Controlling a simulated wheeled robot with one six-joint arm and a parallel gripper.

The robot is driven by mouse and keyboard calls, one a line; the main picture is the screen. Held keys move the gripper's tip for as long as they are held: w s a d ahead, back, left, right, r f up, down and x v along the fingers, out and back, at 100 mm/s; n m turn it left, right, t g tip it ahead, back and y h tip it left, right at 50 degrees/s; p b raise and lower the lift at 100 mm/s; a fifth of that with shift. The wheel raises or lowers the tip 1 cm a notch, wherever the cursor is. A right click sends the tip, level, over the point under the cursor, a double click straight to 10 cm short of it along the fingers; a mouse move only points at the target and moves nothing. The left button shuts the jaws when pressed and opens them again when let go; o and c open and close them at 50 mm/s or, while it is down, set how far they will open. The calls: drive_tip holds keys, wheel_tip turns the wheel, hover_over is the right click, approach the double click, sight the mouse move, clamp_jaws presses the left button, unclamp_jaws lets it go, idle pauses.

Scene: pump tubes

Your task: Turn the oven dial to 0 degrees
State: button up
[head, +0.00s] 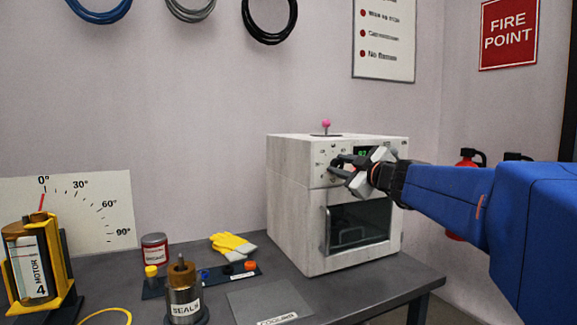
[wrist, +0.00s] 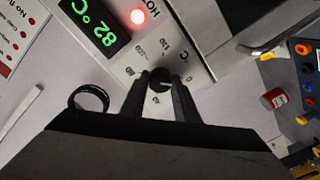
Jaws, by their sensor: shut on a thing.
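The white oven (head: 295,205) stands on the bench, and my gripper (head: 345,168) reaches its front panel from the right. In the wrist view the black oven dial (wrist: 160,80) sits between the two fingertips of my gripper (wrist: 160,84), which are shut on it. A pale mark shows on the dial face, but I cannot tell exactly which number it points to. Numbers are printed around the dial, with a 0 on its right in the wrist view. A red light (wrist: 138,16) glows beside the word HOT.
A round black knob or ring (wrist: 88,99) lies left of the dial in the wrist view. A pink-topped pin (head: 326,125) rises from the oven top.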

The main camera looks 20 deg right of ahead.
drive_tip(key=shift+f, duration=0.1)
idle(0.4)
drive_tip(key=o, duration=1.1)
drive_tip(key=shift+c, duration=0.2)
drive_tip(key=shift+s, duration=0.15)
